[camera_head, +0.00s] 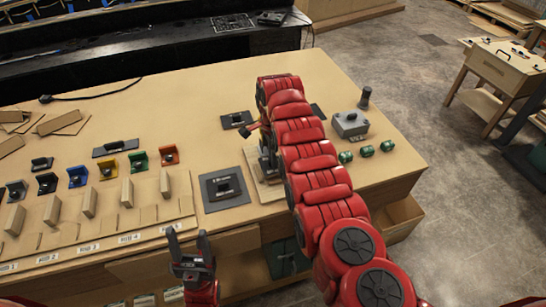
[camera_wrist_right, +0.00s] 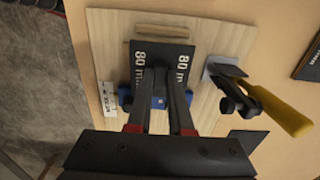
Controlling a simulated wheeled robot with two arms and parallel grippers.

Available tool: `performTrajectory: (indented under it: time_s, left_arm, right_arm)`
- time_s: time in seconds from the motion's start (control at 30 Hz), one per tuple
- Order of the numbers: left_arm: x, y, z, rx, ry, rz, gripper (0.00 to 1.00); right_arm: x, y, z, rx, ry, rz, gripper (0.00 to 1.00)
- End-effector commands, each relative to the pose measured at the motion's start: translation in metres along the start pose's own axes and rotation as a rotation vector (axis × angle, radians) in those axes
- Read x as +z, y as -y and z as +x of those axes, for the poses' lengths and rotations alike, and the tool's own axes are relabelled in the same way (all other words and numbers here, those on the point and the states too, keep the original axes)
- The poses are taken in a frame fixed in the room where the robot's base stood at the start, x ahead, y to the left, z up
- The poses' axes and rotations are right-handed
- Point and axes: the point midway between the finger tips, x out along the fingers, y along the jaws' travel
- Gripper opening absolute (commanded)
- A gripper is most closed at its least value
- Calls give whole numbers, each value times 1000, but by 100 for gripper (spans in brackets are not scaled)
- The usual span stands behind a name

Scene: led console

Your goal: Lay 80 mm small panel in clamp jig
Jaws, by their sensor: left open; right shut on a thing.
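The 80 mm small panel (camera_wrist_right: 181,56) is a black plate with white "80 mm" lettering. In the right wrist view it lies over the pale wooden board of the clamp jig (camera_wrist_right: 107,40), next to a wooden strip (camera_wrist_right: 160,31). My right gripper (camera_wrist_right: 162,92) is shut on the panel's middle; whether the panel touches the board cannot be told. A blue part (camera_wrist_right: 124,97) shows beside the fingers. A toggle clamp with a yellow handle (camera_wrist_right: 277,110) stands to the right. In the head view my right arm mostly hides the jig (camera_head: 252,163). My left gripper (camera_head: 188,246) is open and empty at the table's front.
A dark plate (camera_head: 224,188) lies left of the jig. Coloured holders (camera_head: 138,162) and wooden blocks (camera_head: 88,202) stand in rows at the left. A grey box (camera_head: 350,124) and green cylinders (camera_head: 367,151) are right of my arm. The table's back middle is mostly clear.

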Motion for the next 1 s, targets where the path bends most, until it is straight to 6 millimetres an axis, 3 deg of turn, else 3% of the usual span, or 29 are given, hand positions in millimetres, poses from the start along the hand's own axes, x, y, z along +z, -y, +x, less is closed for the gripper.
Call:
performTrajectory:
  time_s: [1.0]
  left_arm:
    - [2, 0, -9, 0, 0, 0, 58]
  right_arm:
    - [0, 0, 11, 1, 0, 0, 0]
